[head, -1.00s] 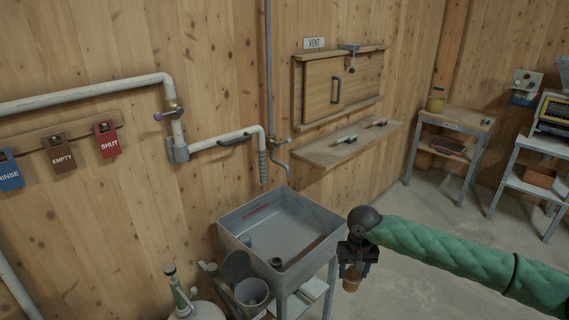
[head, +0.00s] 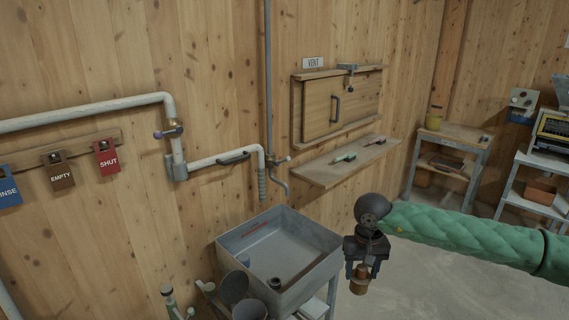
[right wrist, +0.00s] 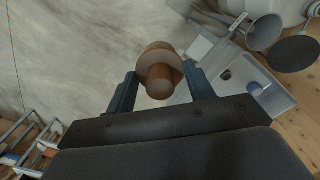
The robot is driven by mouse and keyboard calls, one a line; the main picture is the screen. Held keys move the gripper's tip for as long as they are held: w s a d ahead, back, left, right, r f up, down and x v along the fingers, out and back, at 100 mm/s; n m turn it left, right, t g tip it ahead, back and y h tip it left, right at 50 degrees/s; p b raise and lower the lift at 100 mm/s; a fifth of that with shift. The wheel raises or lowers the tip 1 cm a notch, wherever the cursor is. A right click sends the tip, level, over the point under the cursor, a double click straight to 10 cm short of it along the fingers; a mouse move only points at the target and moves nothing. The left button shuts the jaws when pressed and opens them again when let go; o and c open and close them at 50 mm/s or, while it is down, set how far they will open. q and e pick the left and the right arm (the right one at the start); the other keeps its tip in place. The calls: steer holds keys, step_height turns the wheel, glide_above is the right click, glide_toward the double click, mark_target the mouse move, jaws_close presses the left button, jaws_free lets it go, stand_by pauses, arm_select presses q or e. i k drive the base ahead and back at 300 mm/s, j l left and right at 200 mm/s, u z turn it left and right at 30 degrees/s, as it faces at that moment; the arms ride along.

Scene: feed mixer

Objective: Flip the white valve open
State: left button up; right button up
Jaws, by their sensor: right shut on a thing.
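No valve in the head view is plainly white. A valve with a pale lavender knob (head: 168,132) sits on the white pipe (head: 100,118) on the wooden wall. A small tap with a pale lever (head: 280,161) sits on the thin grey pipe, right of the white pipe's outlet. My right gripper (head: 361,268) is at the right side of the grey sink, well away from both. It is shut on a brown, stepped round plug (head: 359,283), whose end also shows between the fingers in the right wrist view (right wrist: 160,82). My left gripper is out of view.
The grey sink (head: 318,276) stands below the pipe outlet. A dark lever (head: 233,158) lies along the white pipe. A wall shelf (head: 325,171) holds small coloured items.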

mark_target(282, 161)
steer(key=i+l+z, duration=0.75)
steer(key=l, duration=0.15)
steer(key=k+l, duration=0.05)
steer(key=k, duration=0.05)
